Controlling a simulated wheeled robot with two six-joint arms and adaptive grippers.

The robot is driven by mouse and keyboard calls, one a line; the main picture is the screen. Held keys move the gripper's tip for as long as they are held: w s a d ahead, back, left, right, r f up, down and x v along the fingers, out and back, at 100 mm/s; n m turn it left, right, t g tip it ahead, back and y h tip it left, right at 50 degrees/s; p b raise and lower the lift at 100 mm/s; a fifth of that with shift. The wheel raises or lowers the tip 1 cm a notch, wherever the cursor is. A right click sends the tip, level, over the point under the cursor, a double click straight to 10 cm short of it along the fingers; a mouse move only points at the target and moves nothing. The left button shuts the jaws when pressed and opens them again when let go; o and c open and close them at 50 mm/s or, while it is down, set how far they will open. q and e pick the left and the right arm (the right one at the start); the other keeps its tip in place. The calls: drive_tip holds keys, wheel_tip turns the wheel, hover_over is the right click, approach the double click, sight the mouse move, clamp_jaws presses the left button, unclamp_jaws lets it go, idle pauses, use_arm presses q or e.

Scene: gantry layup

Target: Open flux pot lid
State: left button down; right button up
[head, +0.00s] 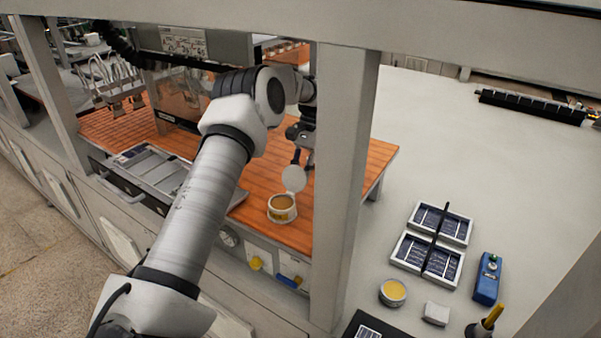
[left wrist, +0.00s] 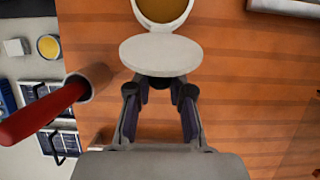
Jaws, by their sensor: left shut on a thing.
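The flux pot (head: 282,213) is a small pale round pot with amber contents, standing near the front edge of the wooden bench top. Its round white lid (head: 294,178) is tilted up at the far side of the pot, so the contents show. My left gripper (head: 299,158) is just above and behind the lid, shut on it. In the left wrist view the lid (left wrist: 160,54) lies just beyond the fingertips (left wrist: 158,88), and part of the pot (left wrist: 162,8) shows at the top edge. The exact grip is hidden under the lid. My right gripper is not in view.
A grey post (head: 340,190) stands right of the pot. A red handle (left wrist: 42,113) rises from a round holder beside my gripper in the left wrist view. A yellow-filled tub (head: 393,292), a blue device (head: 487,278) and panel trays (head: 428,256) lie on the pale table.

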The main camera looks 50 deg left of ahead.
use_arm(q)
drive_tip(key=c, duration=1.1)
unclamp_jaws()
drive_tip(key=shift+o, duration=0.2)
drive_tip(key=shift+w, duration=0.1)
drive_tip(key=v, duration=0.7)
drive_tip(key=shift+r, duration=0.15)
drive_tip(key=shift+w, duration=0.1)
